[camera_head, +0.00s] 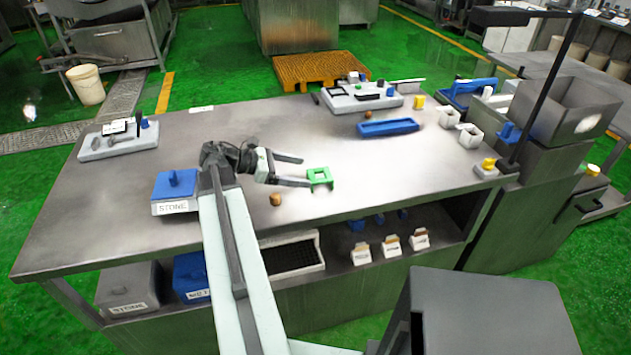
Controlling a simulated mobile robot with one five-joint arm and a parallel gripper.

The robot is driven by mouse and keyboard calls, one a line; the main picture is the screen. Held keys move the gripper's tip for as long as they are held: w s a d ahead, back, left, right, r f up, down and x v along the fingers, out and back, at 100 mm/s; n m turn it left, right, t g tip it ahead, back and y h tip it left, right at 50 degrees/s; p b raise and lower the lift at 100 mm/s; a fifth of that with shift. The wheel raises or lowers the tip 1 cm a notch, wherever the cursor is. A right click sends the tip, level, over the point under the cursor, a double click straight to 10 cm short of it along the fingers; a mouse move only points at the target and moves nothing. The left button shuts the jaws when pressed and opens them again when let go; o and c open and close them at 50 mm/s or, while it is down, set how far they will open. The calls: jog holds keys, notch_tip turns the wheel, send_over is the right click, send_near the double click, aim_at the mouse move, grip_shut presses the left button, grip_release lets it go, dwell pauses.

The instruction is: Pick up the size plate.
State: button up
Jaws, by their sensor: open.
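A small green plate with a square opening (320,178) is at the middle of the steel table; I take it for the size plate, though no label on it can be read. My gripper (306,172) reaches in from the left with its two fingers apart and nothing between them. The fingertips are at the left edge of the green plate, the lower one overlapping its near-left part in the picture. Whether they touch it, and their height above the table (380,180), I cannot tell.
A small brown cylinder (276,199) stands just in front of my gripper. A blue box labelled STONE (175,187) is at the left. A blue tray (388,127) and a white tool tray (362,97) lie behind. The table right of the green plate is clear.

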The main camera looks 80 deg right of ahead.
aim_at(320, 179)
jog(key=b+x, duration=0.3)
jog(key=x, duration=0.5)
jog(key=shift+a, duration=0.15)
jog(key=c, duration=1.5)
jog(key=shift+c, duration=0.2)
jog(key=shift+r, duration=0.15)
